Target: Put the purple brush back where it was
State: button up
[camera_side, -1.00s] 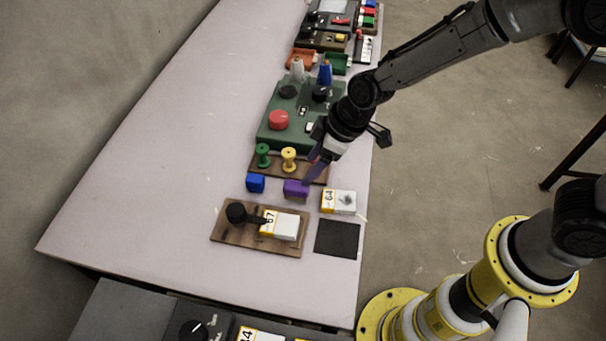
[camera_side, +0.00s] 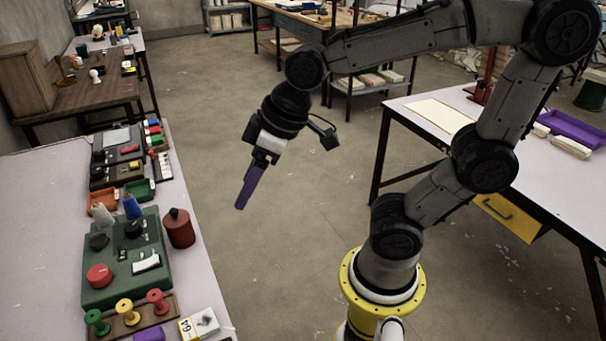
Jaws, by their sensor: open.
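My gripper (camera_side: 241,204) hangs over the floor to the right of the left bench, with its long purple fingers pointing down. The fingers overlap from this side, and no separate object shows between them. A purple block (camera_side: 150,334) lies on the bench at the bottom edge of the picture, in front of the spool rack and partly cut off. I cannot tell whether it is the brush; no bristles show. My gripper is well away from it.
The left bench (camera_side: 40,230) holds a rack with green, yellow and red spools (camera_side: 157,301), a card marked 64 (camera_side: 199,324), a green board (camera_side: 110,292) and a red canister (camera_side: 178,229). A purple tray (camera_side: 575,130) lies on the right table. Open floor lies between.

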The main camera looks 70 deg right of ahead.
jog(key=s+d+m+h, duration=0.1)
jog(key=s+d+m, duration=0.2)
jog(key=s, duration=0.5)
jog(key=shift+s+d+r+t, duration=0.15)
jog(key=shift+s+d+t, duration=0.15)
jog(key=shift+d, duration=0.55)
